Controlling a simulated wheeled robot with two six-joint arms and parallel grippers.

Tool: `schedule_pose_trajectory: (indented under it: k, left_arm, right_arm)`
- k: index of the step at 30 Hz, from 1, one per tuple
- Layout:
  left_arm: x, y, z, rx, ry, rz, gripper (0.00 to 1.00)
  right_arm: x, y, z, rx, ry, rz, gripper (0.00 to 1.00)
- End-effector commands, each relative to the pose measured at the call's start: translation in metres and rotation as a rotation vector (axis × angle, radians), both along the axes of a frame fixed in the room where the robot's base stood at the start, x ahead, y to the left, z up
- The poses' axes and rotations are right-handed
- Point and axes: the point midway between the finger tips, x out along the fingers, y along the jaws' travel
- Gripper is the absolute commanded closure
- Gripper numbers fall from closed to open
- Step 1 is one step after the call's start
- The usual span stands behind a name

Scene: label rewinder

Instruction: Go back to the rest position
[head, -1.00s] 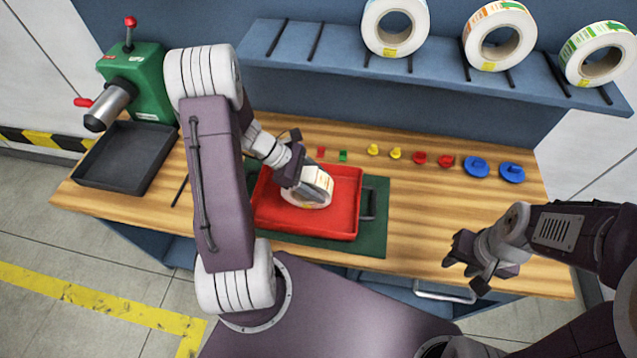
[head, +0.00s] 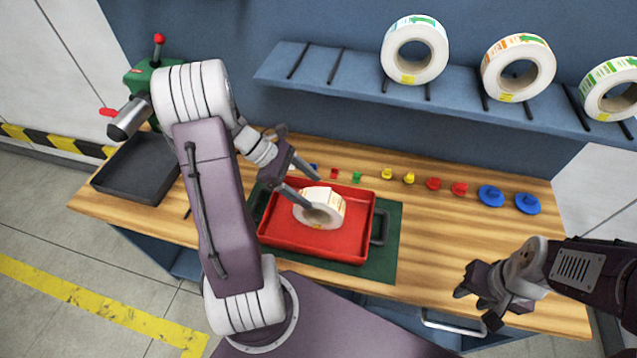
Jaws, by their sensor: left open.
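My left gripper (head: 313,192) is open above the red tray (head: 360,248), with its fingers apart just over a label roll. The white label roll (head: 330,209) lies in the red tray; I cannot tell whether a fingertip still touches it. My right gripper (head: 480,302) hangs at the front right edge of the workbench, away from any object. Its fingers are dark and small here, so its opening is unclear.
The red tray sits on a green mat (head: 408,240). A black tray (head: 135,170) and green rewinder (head: 150,75) are at left. Several label rolls (head: 414,50) stand on the blue shelf (head: 350,95). Small coloured pieces (head: 433,183) line the bench's back.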

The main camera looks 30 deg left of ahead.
Motion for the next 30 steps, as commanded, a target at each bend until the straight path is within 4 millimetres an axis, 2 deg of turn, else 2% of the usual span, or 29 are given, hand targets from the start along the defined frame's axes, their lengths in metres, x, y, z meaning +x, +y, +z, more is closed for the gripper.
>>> schedule_pose_trajectory:
  k: [6, 8, 11, 12, 14, 15, 17, 18, 20, 22, 26, 30]
  left_arm:
    - [0.000, -0.001, 0.000, 0.000, 0.000, -0.001, 0.29]
    - [0.002, -0.007, 0.000, 0.000, -0.001, -0.023, 0.29]
    - [0.012, -0.039, 0.015, 0.032, -0.041, -0.137, 0.29]
    - [0.010, -0.063, 0.024, 0.047, -0.058, -0.216, 0.29]
    - [-0.010, -0.100, 0.031, 0.096, -0.068, -0.375, 0.29]
    - [-0.027, -0.116, 0.030, 0.156, -0.087, -0.495, 0.29]
    - [-0.053, -0.129, 0.025, 0.263, -0.139, -0.689, 0.29]
    - [-0.068, -0.131, 0.019, 0.342, -0.186, -0.828, 0.29]
    - [-0.086, -0.127, 0.010, 0.464, -0.279, -1.048, 0.29]
    - [-0.096, -0.113, -0.001, 0.598, -0.400, -1.293, 0.29]
    - [-0.093, -0.085, -0.016, 0.733, -0.529, -1.553, 0.29]
    - [-0.076, -0.080, -0.016, 0.799, -0.623, -1.662, 0.29]
  right_arm:
    - [0.000, 0.000, 0.000, 0.000, 0.000, 0.000, 0.64]
    - [0.000, 0.000, 0.000, 0.000, 0.000, 0.000, 0.64]
    - [0.000, 0.000, 0.000, 0.000, 0.000, 0.000, 0.64]
    - [0.000, 0.000, 0.000, 0.000, 0.000, 0.000, 0.64]
    - [0.000, 0.000, 0.000, 0.000, 0.000, 0.000, 0.64]
    - [0.000, 0.000, 0.000, 0.000, 0.000, 0.000, 0.64]
    - [0.000, 0.000, 0.000, 0.000, 0.000, 0.000, 0.64]
    - [0.000, 0.000, 0.000, 0.000, 0.000, 0.000, 0.64]
    - [0.000, 0.000, 0.000, 0.000, 0.000, 0.000, 0.64]
    - [0.000, 0.000, 0.000, 0.000, 0.000, 0.000, 0.64]
    - [0.000, 0.000, 0.000, 0.000, 0.000, 0.000, 0.64]
    - [0.000, 0.000, 0.000, 0.000, 0.000, 0.000, 0.64]
